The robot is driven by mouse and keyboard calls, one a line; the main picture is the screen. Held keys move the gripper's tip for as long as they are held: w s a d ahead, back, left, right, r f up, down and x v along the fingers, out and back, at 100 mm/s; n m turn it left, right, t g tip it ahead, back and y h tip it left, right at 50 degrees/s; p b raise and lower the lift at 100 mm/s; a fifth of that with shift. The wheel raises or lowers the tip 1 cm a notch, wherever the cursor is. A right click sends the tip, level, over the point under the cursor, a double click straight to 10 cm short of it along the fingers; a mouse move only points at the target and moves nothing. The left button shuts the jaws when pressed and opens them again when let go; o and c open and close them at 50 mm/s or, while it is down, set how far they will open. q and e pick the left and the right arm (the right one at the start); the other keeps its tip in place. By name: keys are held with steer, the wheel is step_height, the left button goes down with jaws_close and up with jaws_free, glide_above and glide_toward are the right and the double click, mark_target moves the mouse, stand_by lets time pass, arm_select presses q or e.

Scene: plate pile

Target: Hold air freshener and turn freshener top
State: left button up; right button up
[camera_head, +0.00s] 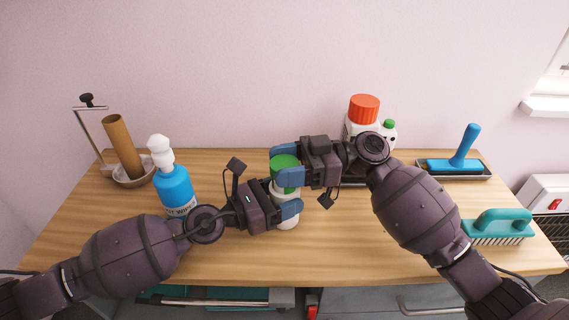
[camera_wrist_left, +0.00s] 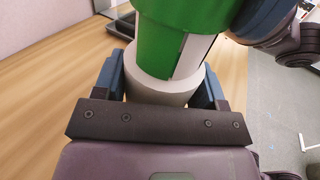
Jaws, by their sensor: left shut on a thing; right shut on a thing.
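The air freshener (camera_head: 287,218) has a white body and a green top (camera_head: 285,161), and it stands upright over the middle of the table. My left gripper (camera_head: 283,203) is shut on the lower white body from the left. My right gripper (camera_head: 286,166) is shut on the green top from the right, above my left one. In the left wrist view the white body (camera_wrist_left: 160,92) sits between the left fingers, with the green top (camera_wrist_left: 182,35) above it. I cannot tell whether its base touches the table.
A cardboard tube (camera_head: 122,147) on a holder is at the far left. Behind my right gripper is a white container with a red cap (camera_head: 364,109). A teal brush (camera_head: 497,227) and a blue-handled tool (camera_head: 465,146) lie right.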

steer(key=shift+f+n+g, duration=0.1)
steer(key=shift+n+g, duration=0.3)
steer(key=shift+g, duration=0.2)
steer(key=o, duration=0.9)
steer(key=shift+o, duration=0.2)
steer(key=shift+d, duration=0.1)
steer(key=v, duration=0.7)
steer(key=shift+d, duration=0.2)
steer(key=shift+w, duration=0.1)
arm_select(q)
steer(key=o, duration=1.1)
steer(key=shift+a, duration=0.1)
